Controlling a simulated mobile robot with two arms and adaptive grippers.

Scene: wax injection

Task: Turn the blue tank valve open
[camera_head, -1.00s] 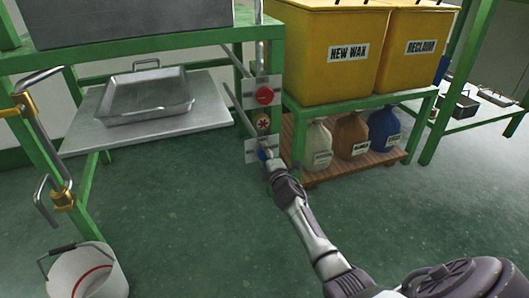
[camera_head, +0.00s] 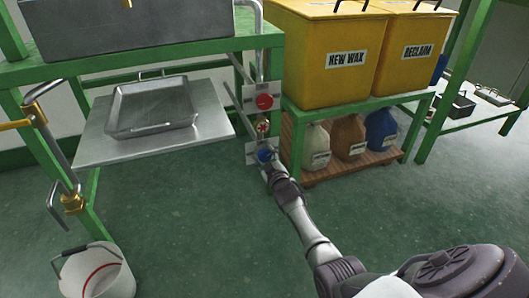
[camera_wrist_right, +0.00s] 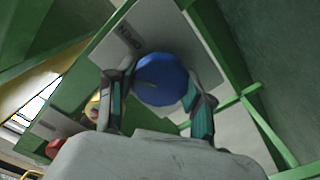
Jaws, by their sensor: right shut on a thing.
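The blue valve knob (camera_head: 264,155) sits at the bottom of a column of valves on the green frame's post. It shows as a round blue knob (camera_wrist_right: 161,80) in the right wrist view, in front of a pale plate lettered "OPEN" (camera_wrist_right: 131,38). My right gripper (camera_head: 268,165) reaches it from below. In the wrist view its two fingers (camera_wrist_right: 160,95) are on either side of the knob and closed on it. A red knob (camera_head: 265,102) and a smaller red wheel on brass (camera_head: 263,126) are above the blue one. My left gripper is not in view.
Yellow bins labelled NEW WAX (camera_head: 322,55) and RECLAIM (camera_head: 412,50) stand on a green stand at right, with jugs (camera_head: 350,138) below. A metal tray (camera_head: 150,107) lies on a shelf at left. A white bucket (camera_head: 97,275) stands on the open green floor.

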